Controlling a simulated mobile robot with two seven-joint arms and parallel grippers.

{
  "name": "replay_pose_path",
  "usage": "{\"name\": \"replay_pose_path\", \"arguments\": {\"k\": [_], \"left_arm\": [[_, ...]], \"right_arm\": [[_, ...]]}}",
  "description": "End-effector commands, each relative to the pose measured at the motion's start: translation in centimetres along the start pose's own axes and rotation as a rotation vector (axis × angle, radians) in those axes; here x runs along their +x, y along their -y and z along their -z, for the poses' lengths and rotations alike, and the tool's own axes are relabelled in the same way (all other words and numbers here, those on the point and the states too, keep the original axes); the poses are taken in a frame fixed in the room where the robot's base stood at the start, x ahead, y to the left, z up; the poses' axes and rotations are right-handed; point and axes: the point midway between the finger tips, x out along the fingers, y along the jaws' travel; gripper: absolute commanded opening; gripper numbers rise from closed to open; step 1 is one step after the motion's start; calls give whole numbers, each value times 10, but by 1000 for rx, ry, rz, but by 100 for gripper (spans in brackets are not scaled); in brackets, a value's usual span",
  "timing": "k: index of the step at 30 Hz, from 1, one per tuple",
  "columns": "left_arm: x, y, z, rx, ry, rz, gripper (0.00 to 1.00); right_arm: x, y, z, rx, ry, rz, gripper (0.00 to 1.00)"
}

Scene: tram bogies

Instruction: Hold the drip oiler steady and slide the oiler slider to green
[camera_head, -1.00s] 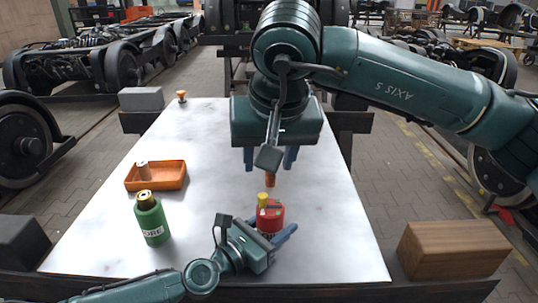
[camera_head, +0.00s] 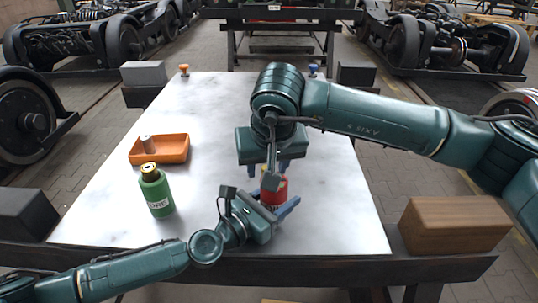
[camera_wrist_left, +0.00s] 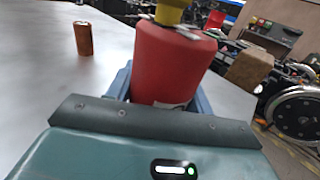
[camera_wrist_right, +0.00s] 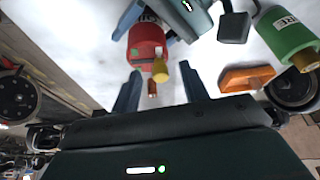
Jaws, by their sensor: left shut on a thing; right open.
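The red drip oiler (camera_head: 273,190) stands near the front of the white table, with a yellow part on top and a small green patch high on its side. In the left wrist view, the oiler (camera_wrist_left: 172,65) sits between the fingers of my left gripper (camera_wrist_left: 160,92), which is shut on its body. My right gripper (camera_head: 266,168) is open, directly above and behind the oiler. In the right wrist view, the yellow top (camera_wrist_right: 160,70) lies between the spread fingers, with no clear contact. I cannot make out the slider itself with certainty.
A copper-brown cylinder (camera_wrist_left: 83,38) stands on the table behind the oiler. A green bottle (camera_head: 156,192) and an orange tray (camera_head: 172,149) holding a small cylinder stand on the left. A wooden block (camera_head: 455,224) is at right.

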Motion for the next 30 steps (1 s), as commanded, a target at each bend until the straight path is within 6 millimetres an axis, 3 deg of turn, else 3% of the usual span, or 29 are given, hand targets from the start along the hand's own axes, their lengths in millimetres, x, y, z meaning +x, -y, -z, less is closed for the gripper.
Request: {"name": "replay_pose_path", "arguments": {"k": [9,25,30], "left_arm": [[0,0,0,0,-1,0,26],[0,0,1,0,-1,0,26],[0,0,0,0,-1,0,26]], "right_arm": [[3,0,0,1,0,0,44],[2,0,0,1,0,-1,1],[2,0,0,1,0,-1,0]]}}
